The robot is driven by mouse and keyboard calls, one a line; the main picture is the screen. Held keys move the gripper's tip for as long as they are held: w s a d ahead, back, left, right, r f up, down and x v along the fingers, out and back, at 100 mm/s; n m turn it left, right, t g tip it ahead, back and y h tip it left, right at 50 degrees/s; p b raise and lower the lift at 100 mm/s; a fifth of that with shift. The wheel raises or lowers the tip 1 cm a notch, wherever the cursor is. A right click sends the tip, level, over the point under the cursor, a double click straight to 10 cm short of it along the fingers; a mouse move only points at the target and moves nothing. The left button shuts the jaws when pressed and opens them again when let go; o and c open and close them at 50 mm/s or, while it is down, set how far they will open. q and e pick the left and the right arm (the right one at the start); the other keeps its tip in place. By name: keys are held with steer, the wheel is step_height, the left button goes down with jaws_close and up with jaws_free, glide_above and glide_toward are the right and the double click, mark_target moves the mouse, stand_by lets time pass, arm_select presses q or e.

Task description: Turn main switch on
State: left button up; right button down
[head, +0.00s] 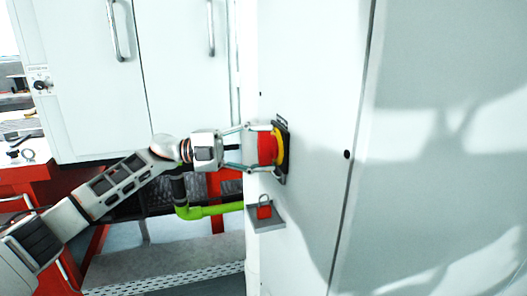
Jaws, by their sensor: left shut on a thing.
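The main switch (266,148) is a red rotary knob on a yellow disc (280,149) with a dark backing plate, mounted on the side of a white cabinet (305,60). My left gripper (262,148) comes in level from the left and is shut on the red knob, one finger above and one below. The knob's pointer and any markings are too small or hidden to read. My right gripper is not in view.
A small grey shelf (268,222) with a red padlock (264,210) sits just below the switch. A bright green pipe (210,211) runs below my left arm. White cabinet doors with handles (113,30) stand behind. A shadow falls on the cabinet at right.

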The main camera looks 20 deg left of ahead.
arm_select(q)
steer(key=shift+m+g+y, duration=0.3)
steer(key=shift+m+y, duration=0.1)
steer(key=shift+m, duration=0.6)
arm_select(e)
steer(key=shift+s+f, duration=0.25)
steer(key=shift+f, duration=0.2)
arm_select(q)
steer(key=o, duration=1.1)
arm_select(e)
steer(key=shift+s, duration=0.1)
arm_select(q)
steer(key=a, duration=0.4)
steer(key=s+a, duration=0.1)
steer(key=a, duration=0.2)
steer(key=s+a, duration=0.1)
steer(key=a, duration=0.3)
steer(key=shift+s+a, duration=0.2)
steer(key=shift+a, duration=0.15)
